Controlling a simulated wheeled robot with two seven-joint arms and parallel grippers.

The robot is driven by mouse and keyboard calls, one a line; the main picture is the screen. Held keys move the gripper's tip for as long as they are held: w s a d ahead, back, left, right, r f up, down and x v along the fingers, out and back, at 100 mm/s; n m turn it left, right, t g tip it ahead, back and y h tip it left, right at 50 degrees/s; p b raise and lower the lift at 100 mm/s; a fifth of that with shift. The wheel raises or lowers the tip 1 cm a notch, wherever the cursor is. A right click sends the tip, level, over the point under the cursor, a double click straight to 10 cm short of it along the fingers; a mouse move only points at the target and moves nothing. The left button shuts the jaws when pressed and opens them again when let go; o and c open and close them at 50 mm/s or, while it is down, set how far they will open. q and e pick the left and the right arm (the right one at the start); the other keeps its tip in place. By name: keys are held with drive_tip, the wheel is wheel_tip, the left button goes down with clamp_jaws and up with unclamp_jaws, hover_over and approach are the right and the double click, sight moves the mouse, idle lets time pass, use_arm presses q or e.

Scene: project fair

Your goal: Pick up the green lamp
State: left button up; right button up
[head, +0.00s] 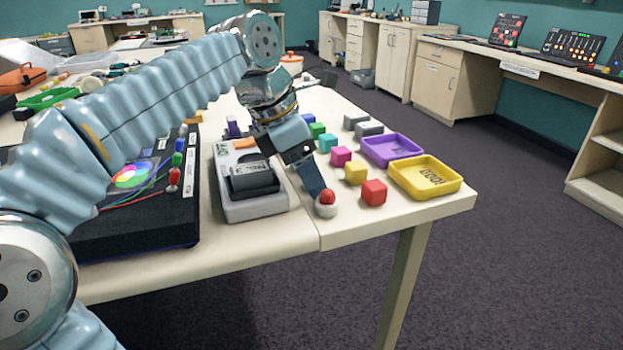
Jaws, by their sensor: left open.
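The green lamp (177,160) looks like a small green bulb on the black box (150,240), in a short row between a blue lamp (179,145) above it and a red lamp (173,177) below it. My left gripper (318,186) is open and points down near the table's front edge, well to the right of the green lamp. Its fingers are just above or beside a small white piece with a red dome (326,204); I cannot tell if they touch it. My right gripper is not in view.
A grey-white device (256,208) stands between the black box and my left gripper. Several coloured cubes, a red one (374,192) among them, and purple (391,136) and yellow (448,184) trays lie to the right. My left arm hides part of the table.

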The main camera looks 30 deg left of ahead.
use_arm(q)
drive_tip(key=c, duration=1.1)
drive_tip(key=shift+r, duration=0.1)
